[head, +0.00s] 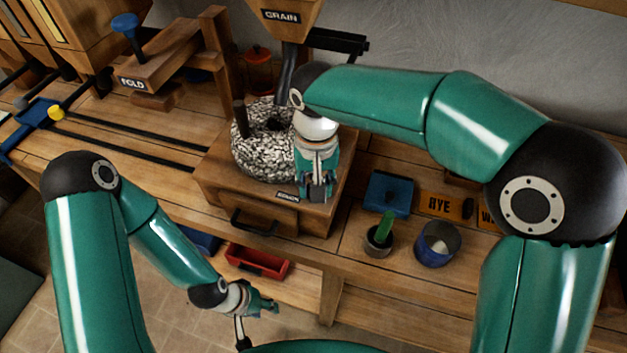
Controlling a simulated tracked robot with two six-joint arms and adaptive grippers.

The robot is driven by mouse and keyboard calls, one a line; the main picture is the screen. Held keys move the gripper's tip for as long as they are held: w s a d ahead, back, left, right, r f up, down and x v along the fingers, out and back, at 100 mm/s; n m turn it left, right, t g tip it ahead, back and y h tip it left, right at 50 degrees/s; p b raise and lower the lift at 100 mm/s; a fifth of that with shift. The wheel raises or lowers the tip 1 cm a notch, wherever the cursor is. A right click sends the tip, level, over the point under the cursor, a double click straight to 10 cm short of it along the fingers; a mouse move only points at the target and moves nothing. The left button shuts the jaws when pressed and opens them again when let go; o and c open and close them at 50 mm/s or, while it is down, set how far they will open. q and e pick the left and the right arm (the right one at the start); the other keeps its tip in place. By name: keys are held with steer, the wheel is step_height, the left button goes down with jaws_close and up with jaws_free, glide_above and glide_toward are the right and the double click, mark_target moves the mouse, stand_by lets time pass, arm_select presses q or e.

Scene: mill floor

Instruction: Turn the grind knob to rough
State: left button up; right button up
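The mill is a wooden box (215,180) with a round speckled stone (255,150) on top and a dark handle standing on the stone. A small dark label (287,196) sits near the box's front right corner; its text is too small to read surely. My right gripper (317,190) points down over that corner, beside the label. I cannot make out the grind knob; the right gripper covers that area. Whether its fingers hold anything is unclear. My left gripper (268,306) is low, in front of the bench, away from the mill. Its fingers are too small to judge.
A GRAIN hopper (285,22) hangs above the mill. A FOLD press (150,75) stands left. A blue block (388,193), a pot with a green item (378,240), a blue cup (438,243) and a RYE sign (440,206) are right. A red tray (256,262) sits below.

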steer(key=shift+w+r+n+p, duration=0.1)
steer(key=shift+n+p, duration=0.25)
steer(key=shift+n, duration=1.95)
steer(key=o, duration=1.2)
steer(key=shift+c, duration=0.2)
step_height(320, 180, up, 12)
